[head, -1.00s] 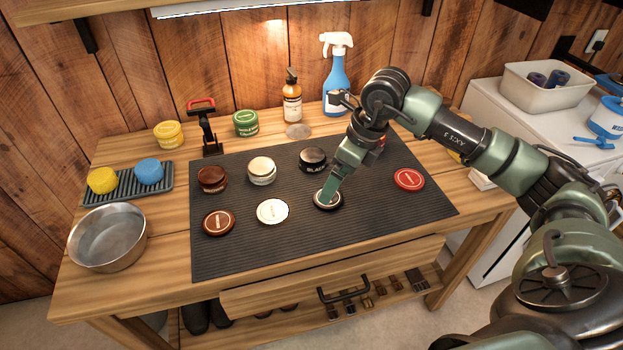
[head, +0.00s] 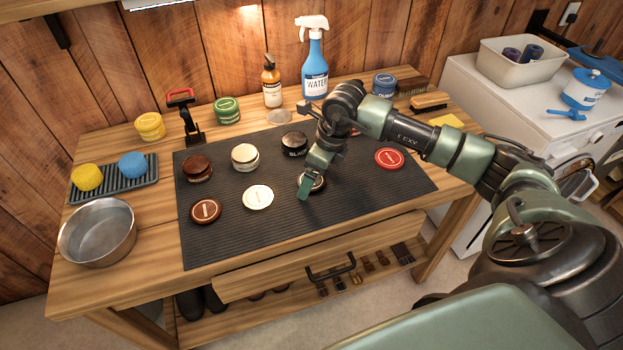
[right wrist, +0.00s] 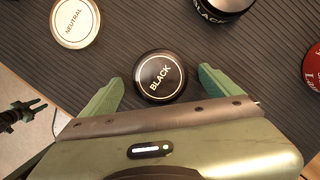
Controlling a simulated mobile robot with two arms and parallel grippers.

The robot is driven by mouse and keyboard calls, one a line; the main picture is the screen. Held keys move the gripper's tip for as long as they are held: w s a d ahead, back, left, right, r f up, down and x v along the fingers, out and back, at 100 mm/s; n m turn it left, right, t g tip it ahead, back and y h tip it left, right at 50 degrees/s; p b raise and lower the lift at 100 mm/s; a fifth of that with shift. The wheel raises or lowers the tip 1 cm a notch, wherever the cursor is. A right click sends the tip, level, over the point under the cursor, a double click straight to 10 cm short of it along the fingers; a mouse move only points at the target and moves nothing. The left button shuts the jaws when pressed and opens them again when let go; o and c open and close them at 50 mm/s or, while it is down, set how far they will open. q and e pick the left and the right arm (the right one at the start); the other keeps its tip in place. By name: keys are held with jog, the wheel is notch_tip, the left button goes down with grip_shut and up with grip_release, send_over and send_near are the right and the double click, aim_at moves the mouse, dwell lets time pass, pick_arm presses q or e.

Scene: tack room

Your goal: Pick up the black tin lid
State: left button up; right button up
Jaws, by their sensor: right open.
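The black tin lid (head: 318,184) lies flat on the dark ribbed mat (head: 255,235), partly hidden by my right gripper in the head view. In the right wrist view the lid (right wrist: 160,76) shows its "BLACK" label face up. My right gripper (right wrist: 158,95) is open, with one green finger on each side of the lid and a gap to each. In the head view this gripper (head: 304,190) points down at the lid's front left side. The open black tin (head: 294,144) stands behind the lid.
A cream lid (head: 258,197) and a brown lid (head: 206,211) lie to the left, a red lid (head: 389,159) to the right. Cream (head: 245,157) and brown (head: 197,169) tins stand behind. The mat's front strip is clear.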

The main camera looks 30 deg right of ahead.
jog(key=c, duration=1.4)
jog(key=shift+r, duration=0.1)
